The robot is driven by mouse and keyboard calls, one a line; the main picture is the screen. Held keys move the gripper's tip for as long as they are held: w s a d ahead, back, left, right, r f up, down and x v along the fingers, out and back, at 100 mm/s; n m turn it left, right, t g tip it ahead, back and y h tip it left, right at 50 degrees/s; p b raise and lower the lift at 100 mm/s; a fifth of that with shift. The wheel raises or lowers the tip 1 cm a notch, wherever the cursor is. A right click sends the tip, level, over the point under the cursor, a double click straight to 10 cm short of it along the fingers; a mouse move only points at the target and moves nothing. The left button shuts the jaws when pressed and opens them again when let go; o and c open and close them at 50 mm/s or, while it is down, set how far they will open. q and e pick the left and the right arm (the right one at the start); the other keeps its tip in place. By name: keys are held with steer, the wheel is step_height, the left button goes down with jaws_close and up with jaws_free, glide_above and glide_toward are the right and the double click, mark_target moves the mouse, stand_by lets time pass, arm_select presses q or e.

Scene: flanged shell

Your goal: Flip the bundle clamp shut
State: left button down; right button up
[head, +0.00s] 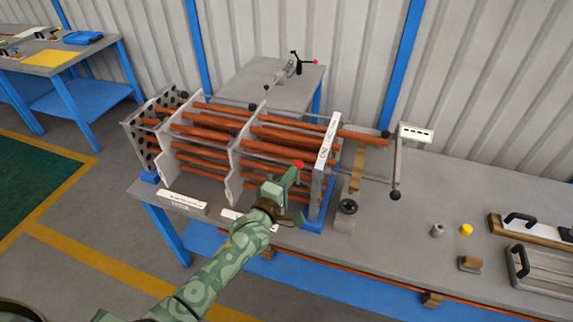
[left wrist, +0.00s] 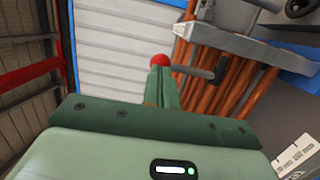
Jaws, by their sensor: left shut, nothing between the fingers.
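The bundle of copper-brown tubes (head: 270,135) lies in the grey-plated shell frame on the workbench. The bundle clamp's red knob (head: 298,164) shows beside the near right of the frame, at my left gripper's fingertips. In the left wrist view the red knob (left wrist: 186,61) sits just past the fingertips, and a dark bar (left wrist: 204,73) runs right from near it. I cannot tell whether the fingers touch the knob. My left gripper (head: 292,177) is shut and empty. It hides most of the clamp in the head view. My right gripper is not in view.
A yellow cap (head: 466,229) and handled plates lie farther right.

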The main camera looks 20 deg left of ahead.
mark_target(296, 161)
arm_select(q)
steer(key=w+g+p, duration=0.1)
steer(key=p, duration=0.1)
steer(key=w+r+g+p, duration=0.1)
steer(key=p, duration=0.1)
steer(key=w+r+g+p, duration=0.1)
steer(key=p, duration=0.2)
steer(key=shift+d+n+g+y, duration=0.1)
steer(key=shift+n+g+y, duration=0.2)
steer(key=shift+w+f+g, duration=0.1)
steer(key=shift+w+g, duration=0.2)
steer(key=shift+w, duration=0.05)
steer(key=shift+w+f+p, duration=0.2)
steer(key=shift+w+p, duration=0.15)
steer(key=shift+w+f+b, duration=0.1)
steer(key=shift+w+b, duration=0.2)
steer(key=shift+w, duration=0.6)
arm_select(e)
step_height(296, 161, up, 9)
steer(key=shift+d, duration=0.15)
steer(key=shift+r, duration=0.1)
